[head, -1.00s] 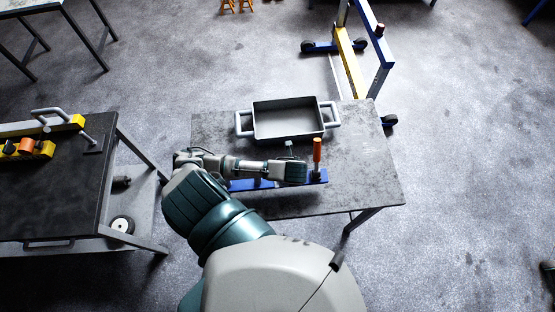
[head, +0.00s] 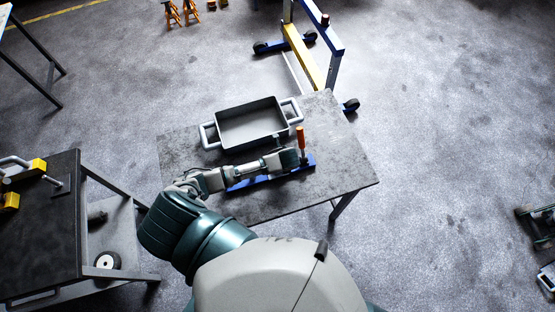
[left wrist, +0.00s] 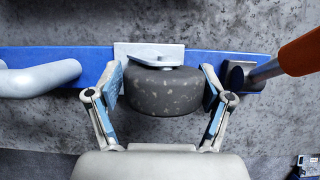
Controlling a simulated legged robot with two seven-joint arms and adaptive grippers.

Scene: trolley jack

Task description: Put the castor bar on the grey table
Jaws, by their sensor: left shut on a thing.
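The castor bar (head: 262,181) is a blue bar with an upright orange handle (head: 300,137) at its right end. It lies over the front part of the grey table (head: 350,165), in front of the tray; whether it rests on the top or hangs just above is hard to tell. My left gripper (head: 290,160) reaches over the bar from the left. In the left wrist view the gripper (left wrist: 162,88) is shut on the bar's dark castor wheel (left wrist: 165,95), one finger on each side. The blue bar (left wrist: 215,60) runs across behind it. My right gripper is out of view.
A grey tray (head: 217,131) with two handles stands behind the bar. A blue and yellow hoist frame (head: 305,55) stands beyond the table. A dark-topped trolley (head: 62,220) is at the left. The table's right side is clear.

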